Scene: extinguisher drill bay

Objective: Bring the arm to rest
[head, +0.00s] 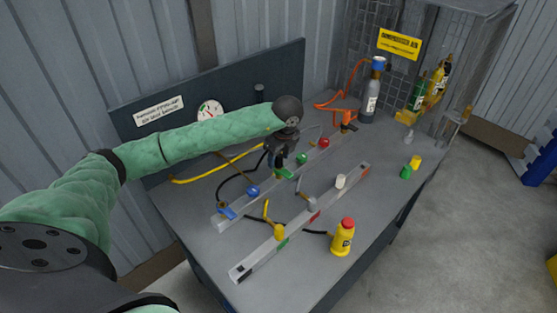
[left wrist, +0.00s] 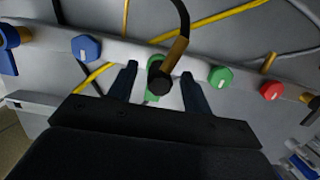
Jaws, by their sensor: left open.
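My left arm reaches in from the left in the head view, over the grey bench (head: 195,190). My left gripper (head: 282,163) points down above the rear manifold rail (head: 236,207), at a green valve handle (head: 286,174). In the left wrist view its two dark fingers (left wrist: 160,88) stand apart. A black hose with a brass fitting (left wrist: 170,60) and a black end shows between them, with part of the green handle (left wrist: 152,92) behind it. I cannot tell whether the fingers touch either one. My right gripper is not in view.
Blue (left wrist: 86,47), green (left wrist: 220,76) and red (left wrist: 271,90) knobs line the rail. A front rail (head: 300,223), a yellow bottle with a red cap (head: 343,238) and a grey cylinder (head: 371,92) stand on the bench. A gauge panel (head: 240,86) rises behind. Open floor lies at right.

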